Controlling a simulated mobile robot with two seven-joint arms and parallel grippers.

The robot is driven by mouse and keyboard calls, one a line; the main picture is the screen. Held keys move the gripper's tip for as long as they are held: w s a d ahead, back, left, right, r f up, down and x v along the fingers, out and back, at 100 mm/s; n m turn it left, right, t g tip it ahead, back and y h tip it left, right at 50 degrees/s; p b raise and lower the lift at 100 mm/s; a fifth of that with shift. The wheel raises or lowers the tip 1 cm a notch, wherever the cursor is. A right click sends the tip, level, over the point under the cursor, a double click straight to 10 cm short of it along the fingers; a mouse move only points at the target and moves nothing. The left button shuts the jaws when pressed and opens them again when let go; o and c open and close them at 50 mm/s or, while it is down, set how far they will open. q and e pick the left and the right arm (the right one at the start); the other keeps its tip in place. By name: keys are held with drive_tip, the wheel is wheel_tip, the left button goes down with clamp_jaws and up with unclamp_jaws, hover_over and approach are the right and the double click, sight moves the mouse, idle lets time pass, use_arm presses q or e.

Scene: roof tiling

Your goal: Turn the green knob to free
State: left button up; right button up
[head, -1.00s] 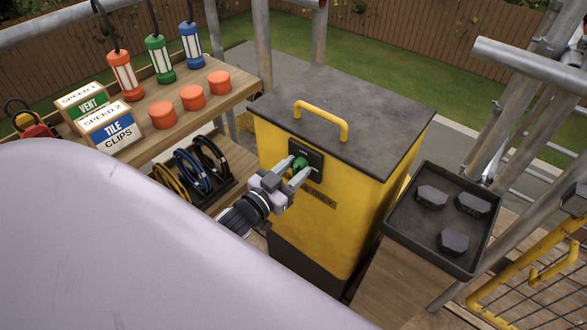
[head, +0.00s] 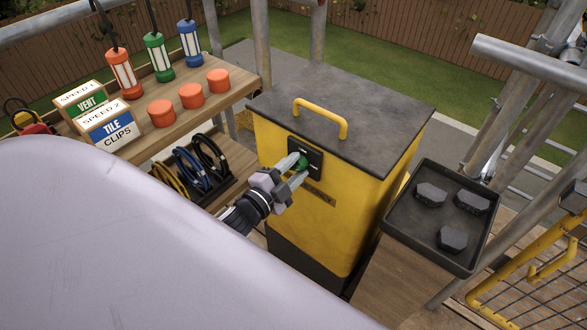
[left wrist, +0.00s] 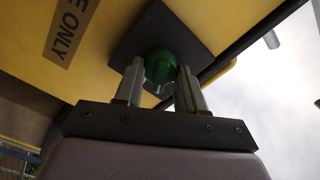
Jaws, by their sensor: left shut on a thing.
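The green knob (head: 301,163) sits on a black plate (head: 315,157) on the front of a yellow box with a dark grey lid (head: 345,110). In the left wrist view the knob (left wrist: 160,66) lies between the two fingers, against the black plate (left wrist: 190,30). My left gripper (head: 297,165) is shut on the knob, with one finger at each side of it. The fingers hide part of the knob, and I cannot read its setting. My right gripper is not in view.
A wooden shelf (head: 185,125) at the left holds lamps, orange round caps (head: 191,95) and labelled boxes (head: 108,125). Coiled cables (head: 190,172) lie below. A black tray (head: 400,225) with dark blocks stands right of the box. Metal scaffold poles (head: 525,65) rise at the right.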

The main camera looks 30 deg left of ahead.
sight(294, 170)
use_arm(q)
drive_tip(key=m+b, duration=0.1)
drive_tip(key=m, duration=0.4)
drive_tip(key=shift+f+m, duration=0.1)
drive_tip(key=shift+m, duration=0.6)
drive_tip(key=o, duration=1)
drive_tip(key=shift+o, duration=0.2)
drive_tip(key=s, duration=0.2)
drive_tip(key=s+b, duration=0.1)
drive_tip(key=s, duration=0.2)
drive_tip(key=shift+s+a, duration=0.2)
drive_tip(key=shift+s, duration=0.85)
